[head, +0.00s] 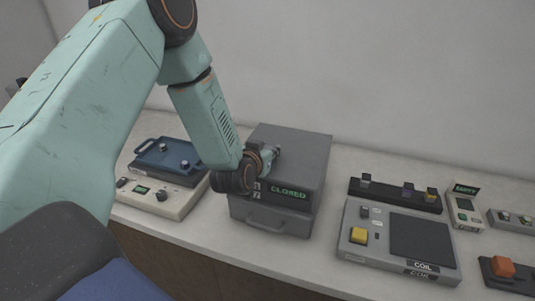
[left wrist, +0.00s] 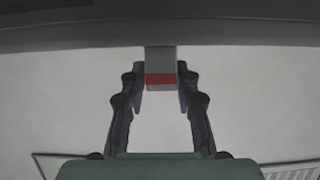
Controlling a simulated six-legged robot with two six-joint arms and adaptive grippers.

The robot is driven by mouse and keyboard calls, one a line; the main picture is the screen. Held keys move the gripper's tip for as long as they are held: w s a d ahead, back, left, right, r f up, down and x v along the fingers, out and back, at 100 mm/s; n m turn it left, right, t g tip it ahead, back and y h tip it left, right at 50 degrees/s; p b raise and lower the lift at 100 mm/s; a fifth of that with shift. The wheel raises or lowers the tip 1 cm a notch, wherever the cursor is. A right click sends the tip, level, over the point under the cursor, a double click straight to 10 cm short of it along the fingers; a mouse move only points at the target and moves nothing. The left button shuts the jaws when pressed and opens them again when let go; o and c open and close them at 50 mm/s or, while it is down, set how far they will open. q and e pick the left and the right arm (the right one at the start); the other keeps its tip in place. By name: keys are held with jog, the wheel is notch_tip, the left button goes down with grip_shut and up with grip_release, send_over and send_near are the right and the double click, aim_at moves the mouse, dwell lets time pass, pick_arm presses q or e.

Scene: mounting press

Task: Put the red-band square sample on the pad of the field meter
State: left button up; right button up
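My left gripper (head: 272,153) is over the top of the grey box marked CLOSED (head: 290,165) in the head view. In the left wrist view, its two fingers (left wrist: 160,82) close on either side of a grey square sample (left wrist: 160,57) with a red band. The sample sits between the fingertips and sticks out beyond them. I cannot make out the sample in the head view. The small meter with a green EMPTY display (head: 465,207) stands at the right, and I take it for the field meter. My right gripper is in neither view.
A grey COIL unit (head: 352,250) with a yellow button stands right of the box. Behind it is a dark rack (head: 385,198) with several samples. A blue tray device (head: 165,165) is at the left. A red-button box (head: 504,267) is at the right front.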

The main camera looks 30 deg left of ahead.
pick_arm(q)
jog(key=shift+a, duration=0.15)
jog(key=c, duration=0.3)
grip_shut()
